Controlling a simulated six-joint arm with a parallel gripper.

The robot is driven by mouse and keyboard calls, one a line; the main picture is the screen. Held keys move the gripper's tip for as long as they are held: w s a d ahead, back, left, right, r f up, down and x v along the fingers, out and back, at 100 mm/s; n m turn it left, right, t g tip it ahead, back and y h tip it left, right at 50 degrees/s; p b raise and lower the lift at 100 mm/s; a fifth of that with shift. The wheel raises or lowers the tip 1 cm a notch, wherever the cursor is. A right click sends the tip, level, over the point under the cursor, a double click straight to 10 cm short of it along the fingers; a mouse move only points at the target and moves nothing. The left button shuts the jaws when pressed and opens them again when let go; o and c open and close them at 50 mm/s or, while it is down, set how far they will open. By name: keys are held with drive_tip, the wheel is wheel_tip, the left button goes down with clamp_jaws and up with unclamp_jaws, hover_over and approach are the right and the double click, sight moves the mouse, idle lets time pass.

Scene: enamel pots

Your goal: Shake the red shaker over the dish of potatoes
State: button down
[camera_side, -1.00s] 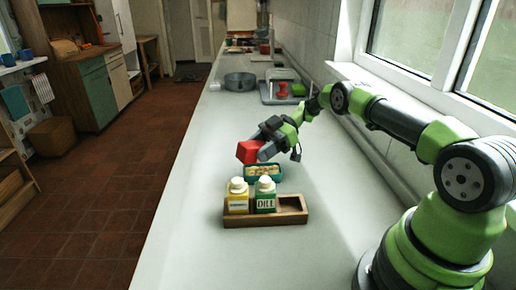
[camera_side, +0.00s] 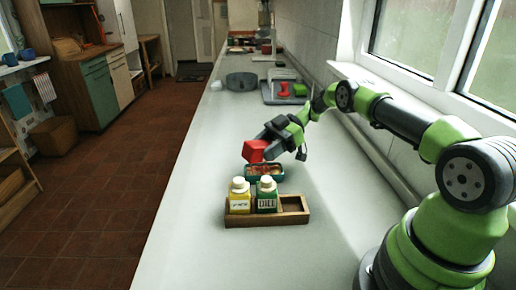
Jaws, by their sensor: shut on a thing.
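The red shaker (camera_side: 254,151) is held tilted in my gripper (camera_side: 265,150), just above the dish of potatoes. My gripper is shut on it. The teal dish (camera_side: 249,174) stands on the counter behind the wooden rack, and the potatoes (camera_side: 264,170) in it look speckled with red. The shaker's top end cannot be made out clearly.
A wooden rack (camera_side: 290,217) in front of the dish holds a yellow shaker (camera_side: 239,201) and a green shaker (camera_side: 267,201); its right slot is empty. A grey pot (camera_side: 241,81) and a tray (camera_side: 268,98) with red and green things stand farther back. The left counter is clear.

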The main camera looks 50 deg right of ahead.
sight(268, 143)
drive_tip(key=shift+w+a, duration=0.1)
drive_tip(key=shift+a, duration=0.1)
drive_tip(key=shift+a+r+g+h, duration=0.2)
drive_tip(key=shift+g+h, duration=0.3)
drive_tip(key=shift+h, duration=0.5)
drive_tip(key=shift+r+h, duration=0.15)
drive_tip(key=shift+h, duration=0.55)
drive_tip(key=h, duration=0.1)
drive_tip(key=r+h, duration=0.1)
drive_tip(key=h, duration=0.1)
drive_tip(key=shift+g, duration=0.4)
drive_tip(key=h, duration=0.1)
drive_tip(key=r+g+h, duration=0.1)
drive_tip(key=h, duration=0.3)
drive_tip(key=shift+d+r, duration=0.1)
drive_tip(key=shift+r, duration=0.2)
drive_tip(key=h, duration=0.1)
drive_tip(key=g+h, duration=0.1)
drive_tip(key=h, duration=0.3)
drive_tip(key=shift+d+r+g, duration=0.25)
drive_tip(key=shift+d+g, duration=0.05)
drive_tip(key=shift+d, duration=0.05)
drive_tip(key=h, duration=0.2)
drive_tip(key=d+g+h, duration=0.1)
drive_tip(key=shift+s+r+h, duration=0.2)
drive_tip(key=shift+h, duration=0.2)
